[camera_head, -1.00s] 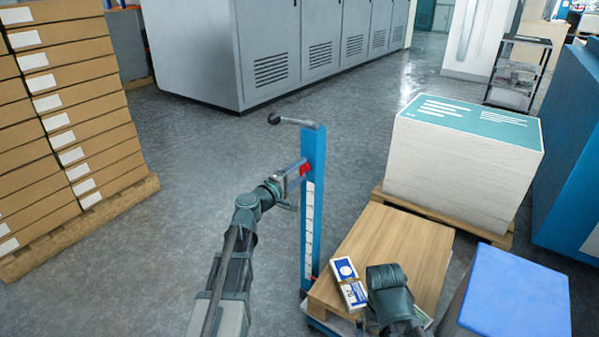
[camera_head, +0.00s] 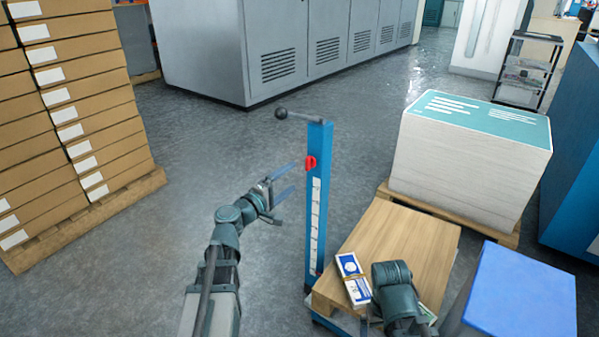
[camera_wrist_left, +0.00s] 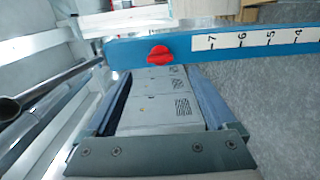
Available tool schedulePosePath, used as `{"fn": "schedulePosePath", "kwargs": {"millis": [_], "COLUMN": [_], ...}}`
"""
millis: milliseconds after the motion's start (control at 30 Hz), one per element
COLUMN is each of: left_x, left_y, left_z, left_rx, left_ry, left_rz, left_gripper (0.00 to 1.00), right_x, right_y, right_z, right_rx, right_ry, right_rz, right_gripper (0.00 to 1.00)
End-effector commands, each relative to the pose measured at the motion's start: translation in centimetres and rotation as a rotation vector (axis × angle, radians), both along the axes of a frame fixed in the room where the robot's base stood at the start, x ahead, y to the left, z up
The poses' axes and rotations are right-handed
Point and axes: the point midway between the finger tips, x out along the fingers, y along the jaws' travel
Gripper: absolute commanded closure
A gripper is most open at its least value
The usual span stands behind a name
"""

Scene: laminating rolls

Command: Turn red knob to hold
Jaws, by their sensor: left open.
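The red knob (camera_head: 311,163) sits on the upper side of the blue post (camera_head: 319,200). In the left wrist view the knob (camera_wrist_left: 160,54) is near the end of the blue post (camera_wrist_left: 128,50), beyond the finger ends. My left gripper (camera_head: 292,178) is open and empty, left of the knob, with a gap between fingertips and knob. In the left wrist view its two fingers (camera_wrist_left: 152,95) are wide apart, with the knob roughly centred between them. I cannot read a hold mark. My right arm is over the wooden top; its fingers cannot be made out.
A lever with a dark ball (camera_head: 281,113) juts left from the post's top. The wooden platform (camera_head: 405,235) carries small boxes (camera_head: 352,278). A paper stack (camera_head: 470,165) and a blue-topped block (camera_head: 522,292) stand at right. Stacked cartons (camera_head: 80,120) stand left; floor between is clear.

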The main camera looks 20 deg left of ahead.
Motion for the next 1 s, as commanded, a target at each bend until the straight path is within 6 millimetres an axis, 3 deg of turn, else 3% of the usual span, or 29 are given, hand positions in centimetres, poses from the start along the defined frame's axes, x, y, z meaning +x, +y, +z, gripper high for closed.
{"fn": "schedulePosePath", "kwargs": {"millis": [33,133,400,800,1000], "left_x": [-1.4,-2.8,-4.8,-4.8,-2.9], "left_y": [0.4,0.9,1.7,1.8,1.2], "left_z": [0.0,0.0,0.0,0.0,0.0], "left_rx": [0.000,0.000,0.001,0.001,0.000], "left_ry": [0.000,0.000,0.000,0.000,0.000], "left_rz": [0.002,0.001,0.000,-0.001,-0.003], "left_gripper": [0.10,0.10,0.10,0.10,0.10], "right_x": [0.0,0.0,0.0,0.0,0.0], "right_y": [0.0,0.0,0.0,0.0,0.0], "right_z": [0.0,0.0,0.0,0.0,0.0], "right_rx": [0.000,0.000,0.000,0.000,0.000], "right_ry": [0.000,0.000,0.000,0.000,0.000], "right_rz": [0.000,0.000,0.000,0.000,0.000], "right_gripper": [0.00,0.00,0.00,0.00,0.00]}}
